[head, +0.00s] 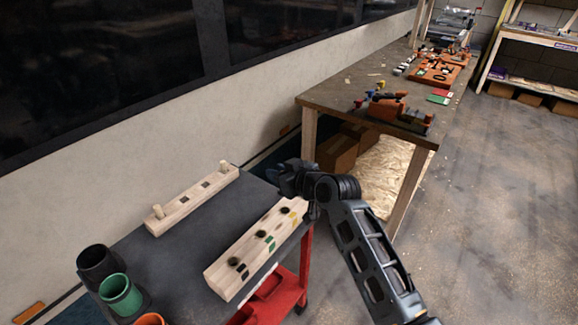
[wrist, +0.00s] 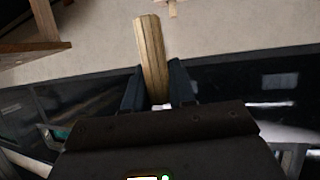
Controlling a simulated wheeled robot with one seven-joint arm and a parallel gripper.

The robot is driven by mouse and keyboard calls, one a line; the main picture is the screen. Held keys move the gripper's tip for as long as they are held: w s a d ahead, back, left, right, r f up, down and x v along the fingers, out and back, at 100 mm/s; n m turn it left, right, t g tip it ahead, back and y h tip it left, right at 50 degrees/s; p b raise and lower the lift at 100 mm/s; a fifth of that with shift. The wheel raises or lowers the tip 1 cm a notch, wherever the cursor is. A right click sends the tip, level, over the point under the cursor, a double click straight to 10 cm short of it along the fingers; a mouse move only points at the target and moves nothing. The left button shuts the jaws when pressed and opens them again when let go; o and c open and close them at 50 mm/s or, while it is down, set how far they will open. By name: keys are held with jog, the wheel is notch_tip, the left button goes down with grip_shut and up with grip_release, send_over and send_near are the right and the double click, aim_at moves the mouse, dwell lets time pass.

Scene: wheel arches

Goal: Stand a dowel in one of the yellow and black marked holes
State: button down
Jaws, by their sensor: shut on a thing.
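My gripper (head: 284,176) is above the far right end of the cart, beyond the near wooden block (head: 228,283). In the wrist view my gripper (wrist: 154,78) is shut on a ribbed wooden dowel (wrist: 152,45), which sticks out past the fingertips. I cannot make out this dowel in the head view. The near block has dark holes along its top, beside black (head: 242,272), green (head: 270,243) and yellow (head: 294,219) marks; no dowel shows in them.
Black (head: 98,264), green (head: 120,295) and orange (head: 150,319) cups stand at the cart's left end. The dark cart top (head: 212,222) is clear between the blocks. A wooden workbench (head: 335,92) with tools stands beyond my arm. A white-and-dark vehicle side runs behind the cart.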

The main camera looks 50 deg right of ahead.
jog(key=shift+s+d+f+b, duration=0.1)
jog(key=shift+s+f+b, duration=0.05)
jog(key=shift+f+b, duration=3.6)
